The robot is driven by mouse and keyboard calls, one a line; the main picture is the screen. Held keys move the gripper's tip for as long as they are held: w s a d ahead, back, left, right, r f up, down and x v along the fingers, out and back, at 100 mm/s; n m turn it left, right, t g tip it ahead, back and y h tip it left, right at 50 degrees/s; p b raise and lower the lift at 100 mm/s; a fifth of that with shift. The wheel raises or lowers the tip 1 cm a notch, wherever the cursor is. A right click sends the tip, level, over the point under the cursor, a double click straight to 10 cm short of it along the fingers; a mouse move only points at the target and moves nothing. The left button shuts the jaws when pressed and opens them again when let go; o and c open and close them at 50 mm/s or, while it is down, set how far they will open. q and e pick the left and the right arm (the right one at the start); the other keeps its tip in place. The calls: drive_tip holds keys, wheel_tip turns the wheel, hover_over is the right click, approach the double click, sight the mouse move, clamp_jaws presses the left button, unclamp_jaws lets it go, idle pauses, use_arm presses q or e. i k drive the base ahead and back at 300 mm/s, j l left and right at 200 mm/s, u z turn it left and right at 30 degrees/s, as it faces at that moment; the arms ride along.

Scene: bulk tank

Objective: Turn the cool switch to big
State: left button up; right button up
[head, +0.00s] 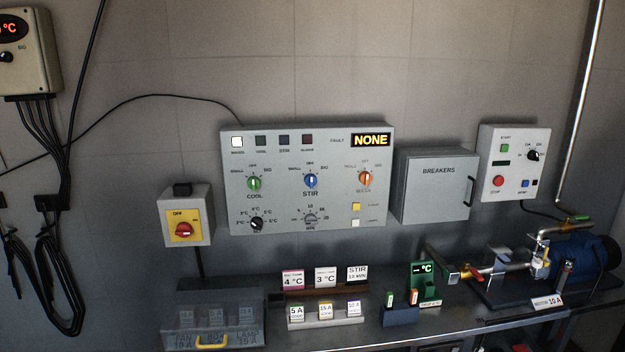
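The cool switch (254,183) is a round green knob with a pale pointer at the left of the grey control panel (335,215). COOL is printed below it, with SMALL to its upper left, OFF above and BIG to its upper right. Its pointer looks about upright, toward OFF, but it is small. Neither of my grippers is in view.
A blue STIR knob (311,181) and an orange knob (365,179) share the panel. A red-yellow main switch (183,230) is at left, a breaker box (430,200) at right. Label stands and a clear lidded box (215,300) occupy the bench below.

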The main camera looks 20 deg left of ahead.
sight(253, 182)
drive_tip(key=i+l+u, duration=0.1)
drive_tip(key=i+u, duration=0.25)
drive_tip(key=i+l+u, duration=0.35)
drive_tip(key=i, duration=0.15)
drive_tip(key=i+l+u, duration=0.35)
drive_tip(key=i+j, duration=0.1)
